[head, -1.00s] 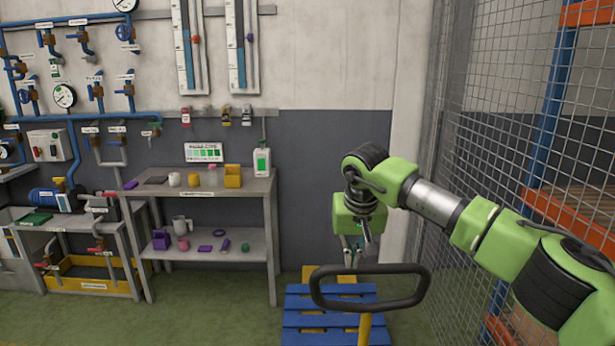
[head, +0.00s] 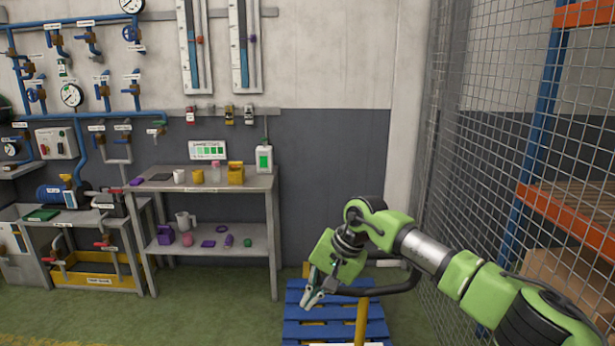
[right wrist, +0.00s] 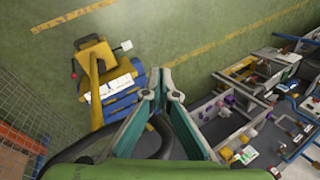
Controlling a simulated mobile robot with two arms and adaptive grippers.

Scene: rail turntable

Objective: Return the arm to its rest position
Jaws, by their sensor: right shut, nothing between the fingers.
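My right arm comes in from the right in the head view, with green and black links. Its gripper (head: 311,298) is shut and empty, tilted down and to the left. It hangs in front of the dark loop handle (head: 399,283) as seen from the head. In the right wrist view the shut fingers (right wrist: 159,76) show at the middle with nothing between them. The dark handle's curve (right wrist: 163,143) appears close beside and behind the fingers; I cannot tell whether they touch. My left gripper is in neither view.
A blue pallet (head: 303,319) and yellow post (head: 362,322) stand below the gripper. A wire mesh fence (head: 481,150) is close on the right. A grey shelf table (head: 266,184) with small objects stands left. Green floor (head: 215,305) between is clear.

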